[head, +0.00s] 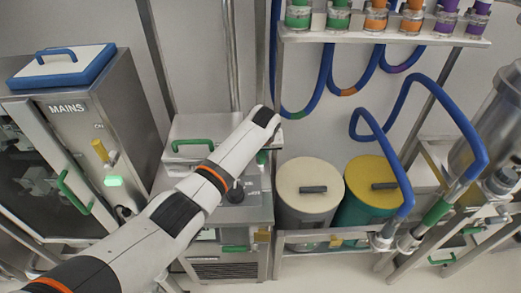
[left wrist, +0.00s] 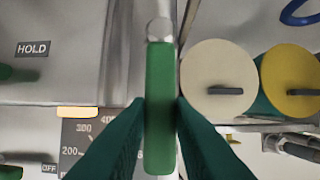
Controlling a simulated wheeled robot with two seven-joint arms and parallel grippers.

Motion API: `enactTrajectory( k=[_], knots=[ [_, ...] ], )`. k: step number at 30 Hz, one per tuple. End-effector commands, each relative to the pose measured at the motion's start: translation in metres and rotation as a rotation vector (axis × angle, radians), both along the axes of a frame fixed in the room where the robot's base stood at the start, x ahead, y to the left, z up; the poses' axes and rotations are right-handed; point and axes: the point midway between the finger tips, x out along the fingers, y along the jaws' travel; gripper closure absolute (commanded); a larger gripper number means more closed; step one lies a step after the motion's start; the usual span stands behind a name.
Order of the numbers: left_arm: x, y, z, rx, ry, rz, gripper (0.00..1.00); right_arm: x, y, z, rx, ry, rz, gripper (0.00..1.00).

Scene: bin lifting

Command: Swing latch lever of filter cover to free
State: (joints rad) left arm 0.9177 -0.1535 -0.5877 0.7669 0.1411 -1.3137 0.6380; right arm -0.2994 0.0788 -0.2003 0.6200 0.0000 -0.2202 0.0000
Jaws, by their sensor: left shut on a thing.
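The latch lever (left wrist: 160,72) is a long green bar, upright in the left wrist view, with a round metal pivot at its top end. My left gripper (left wrist: 160,108) is shut on it, one dark green finger on each side. In the head view my left gripper (head: 262,157) is small, at the right edge of the grey filter unit, and the lever is mostly hidden there. The filter cover (head: 212,128) is a grey lid with a green handle (head: 192,143). In the left wrist view the cover (left wrist: 60,80) carries a HOLD label. My right gripper is not in view.
Cream-lidded (head: 308,182) and yellow-lidded (head: 370,178) drums stand close to the right. A blue hose (head: 445,92) arches over the yellow one. The MAINS cabinet (head: 120,110) stands at the left. A metal shelf (head: 385,37) with coloured couplings runs above the drums.

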Motion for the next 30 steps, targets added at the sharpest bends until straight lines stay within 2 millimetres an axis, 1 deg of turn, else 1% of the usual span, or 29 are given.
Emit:
enactTrajectory(
  k=[7, 8, 9, 11, 19, 23, 26, 30],
  knots=[
    [0.000, 0.000, 0.000, -0.002, 0.001, 0.005, 1.00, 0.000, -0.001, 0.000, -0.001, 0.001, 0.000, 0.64],
    [0.000, 0.000, 0.000, -0.003, 0.001, 0.004, 0.75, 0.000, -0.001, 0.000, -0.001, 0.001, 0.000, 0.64],
    [0.000, 0.000, 0.000, -0.003, 0.001, 0.003, 0.69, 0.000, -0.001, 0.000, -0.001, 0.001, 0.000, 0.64],
    [0.000, 0.000, 0.000, -0.003, 0.001, 0.003, 0.59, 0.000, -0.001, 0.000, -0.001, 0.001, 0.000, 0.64],
    [0.000, 0.000, 0.000, -0.002, 0.001, 0.001, 0.58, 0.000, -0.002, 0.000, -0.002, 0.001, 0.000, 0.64],
    [-0.002, -0.001, 0.005, -0.002, -0.001, 0.000, 0.58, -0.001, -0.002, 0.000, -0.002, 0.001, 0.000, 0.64],
    [-0.005, -0.001, 0.014, -0.003, -0.001, 0.000, 0.58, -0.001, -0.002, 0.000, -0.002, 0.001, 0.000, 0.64],
    [-0.013, -0.002, 0.034, -0.004, -0.004, -0.001, 0.58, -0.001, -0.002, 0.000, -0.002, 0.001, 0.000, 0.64]
  ],
)
